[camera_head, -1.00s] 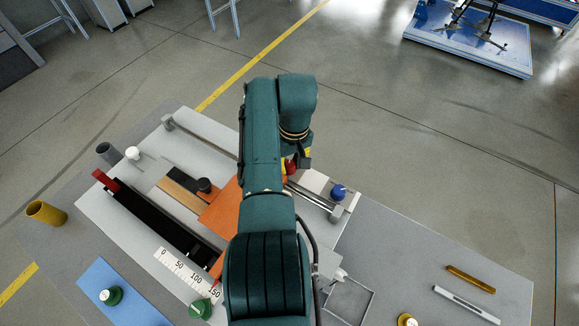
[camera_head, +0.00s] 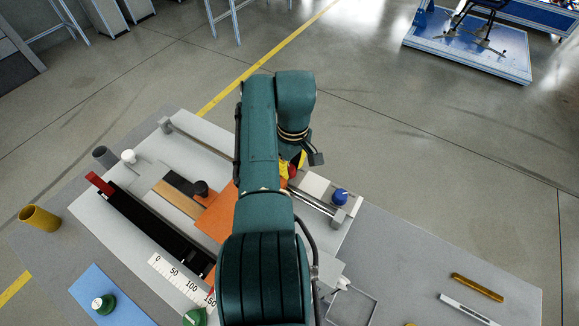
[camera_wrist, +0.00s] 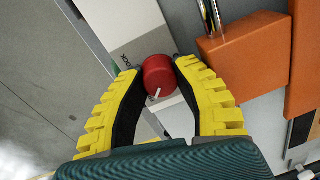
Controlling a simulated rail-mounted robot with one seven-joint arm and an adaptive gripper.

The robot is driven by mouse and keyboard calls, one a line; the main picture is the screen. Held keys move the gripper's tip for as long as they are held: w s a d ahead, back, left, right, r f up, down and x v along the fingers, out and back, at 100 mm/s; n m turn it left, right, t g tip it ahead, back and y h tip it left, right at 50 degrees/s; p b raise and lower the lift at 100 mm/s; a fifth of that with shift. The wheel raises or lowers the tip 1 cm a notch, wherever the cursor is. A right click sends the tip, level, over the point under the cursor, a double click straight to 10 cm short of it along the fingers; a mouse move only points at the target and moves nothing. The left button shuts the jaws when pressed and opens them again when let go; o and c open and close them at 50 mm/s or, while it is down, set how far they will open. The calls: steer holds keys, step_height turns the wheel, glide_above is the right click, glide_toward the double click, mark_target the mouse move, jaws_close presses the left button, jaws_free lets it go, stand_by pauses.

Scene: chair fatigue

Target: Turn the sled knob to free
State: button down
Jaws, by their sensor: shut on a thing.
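The red knob (camera_wrist: 158,75) stands on a light plate beside the printed word "LOCK" (camera_wrist: 126,61), part of which is hard to read. Its white pointer line (camera_wrist: 155,95) faces the bottom of the wrist view. My gripper (camera_wrist: 160,72) is shut on the red knob, with one yellow-backed finger on each side. In the head view my arm hides most of that spot. Only a bit of red (camera_head: 291,171) and a yellow finger (camera_head: 299,160) show.
An orange block (camera_wrist: 245,45) and metal rods (camera_wrist: 209,15) lie close right of my gripper. In the head view a blue knob (camera_head: 340,196) stands at the rail's end. Green knobs (camera_head: 104,304) and a yellow cup (camera_head: 38,217) are farther left.

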mark_target(291, 166)
steer(key=shift+f, duration=0.2)
steer(key=c, duration=0.7)
jaws_free()
steer(key=shift+r, duration=0.1)
steer(key=r, duration=0.7)
steer(key=shift+w+d+r, duration=0.15)
steer(key=shift+d+r, duration=0.05)
steer(key=shift+r, duration=0.1)
